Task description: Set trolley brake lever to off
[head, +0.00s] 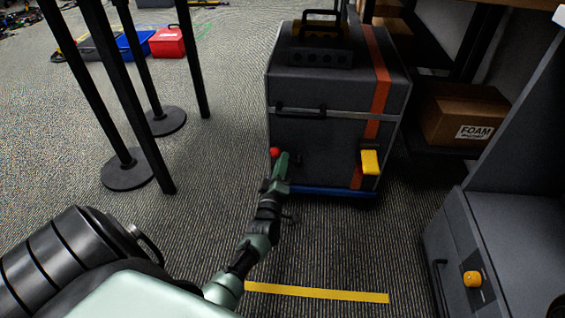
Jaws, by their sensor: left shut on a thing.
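A dark grey case (310,90) with an orange stripe stands on a low blue trolley (330,191) at the upper middle of the head view. A small red ball knob (275,152), which looks like the end of the brake lever, shows at the case's lower left front. My left gripper (278,163) is at that knob, shut on the lever just below or beside the red ball. The fingers hide the rest of the lever, and I cannot tell its setting. My right gripper is not in view.
A yellow block (370,162) sticks out of the case's front right. A cardboard box (464,113) marked FOAM sits on a shelf at right. A grey cabinet (455,235) with a yellow knob stands lower right. Black posts (125,90) stand left. Yellow tape (318,292) marks the floor.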

